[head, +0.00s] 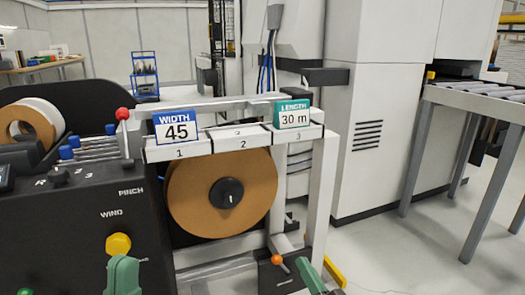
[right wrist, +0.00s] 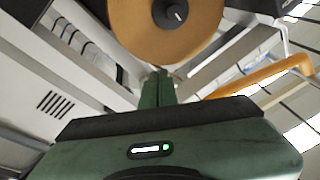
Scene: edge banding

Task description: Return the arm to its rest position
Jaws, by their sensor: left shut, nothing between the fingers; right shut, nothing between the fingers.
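My left gripper (head: 122,272) shows as a green shape at the bottom of the head view, in front of the black control panel (head: 70,225). It is shut and empty. My right gripper (head: 311,272) is at the bottom, right of centre, beside the orange-knobbed lever. In the right wrist view its green fingers (right wrist: 157,86) are together with nothing between them. They point towards the brown roll (right wrist: 165,30), apart from it as far as I can tell. Most of both arms is out of view.
The brown roll hangs below a white rail with "WIDTH 45" (head: 175,130) and "LENGTH 30 m" (head: 292,114) cards. A red-knobbed lever (head: 123,114), a yellow knob (head: 118,244) and an orange knob (head: 277,260) stick out nearby. A roller conveyor (head: 475,95) stands right; the floor before it is clear.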

